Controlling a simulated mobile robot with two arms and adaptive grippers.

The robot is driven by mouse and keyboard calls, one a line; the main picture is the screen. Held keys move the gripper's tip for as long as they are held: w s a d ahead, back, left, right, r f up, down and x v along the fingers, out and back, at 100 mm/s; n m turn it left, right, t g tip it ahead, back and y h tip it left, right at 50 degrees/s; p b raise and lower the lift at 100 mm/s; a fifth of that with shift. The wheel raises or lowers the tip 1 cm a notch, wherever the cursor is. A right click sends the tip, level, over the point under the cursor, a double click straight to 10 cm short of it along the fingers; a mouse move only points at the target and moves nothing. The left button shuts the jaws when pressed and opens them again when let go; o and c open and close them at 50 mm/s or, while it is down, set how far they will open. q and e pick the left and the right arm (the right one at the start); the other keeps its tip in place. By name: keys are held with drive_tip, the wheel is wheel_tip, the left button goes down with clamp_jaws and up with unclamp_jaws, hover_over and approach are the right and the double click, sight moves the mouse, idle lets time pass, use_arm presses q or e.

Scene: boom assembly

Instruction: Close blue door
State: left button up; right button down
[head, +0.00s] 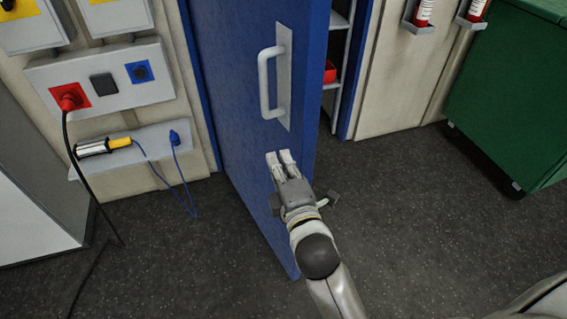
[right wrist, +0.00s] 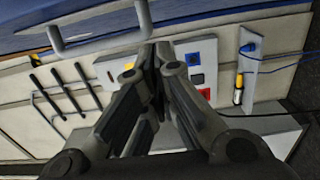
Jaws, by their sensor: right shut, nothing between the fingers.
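The blue door (head: 245,110) stands open in the head view, swung out from its frame with its free edge towards me. A pale bar handle (head: 264,85) is fixed upright on its face. My right gripper (head: 282,156) is shut and empty, just below the handle and in front of the door face. I cannot tell whether it touches the door. In the right wrist view the shut fingers (right wrist: 160,55) point towards the wall, and the blue door (right wrist: 190,10) and its handle (right wrist: 100,35) run along the top. My left gripper is not in view.
Behind the door is an opening with shelves and a red item (head: 330,71). A socket panel (head: 112,80) and a small shelf (head: 135,145) with a cable are left of the door. A green cabinet (head: 510,95) stands at right. The dark floor (head: 430,210) is clear.

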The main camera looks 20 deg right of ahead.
sight(288, 135)
drive_tip(key=w+d+p, duration=0.2)
drive_tip(key=w+d, duration=0.1)
drive_tip(key=w, duration=0.4)
drive_tip(key=shift+w+d+p, duration=0.3)
drive_tip(key=shift+w+d, duration=0.05)
drive_tip(key=shift+d, duration=0.05)
drive_tip(key=shift+d, duration=0.1)
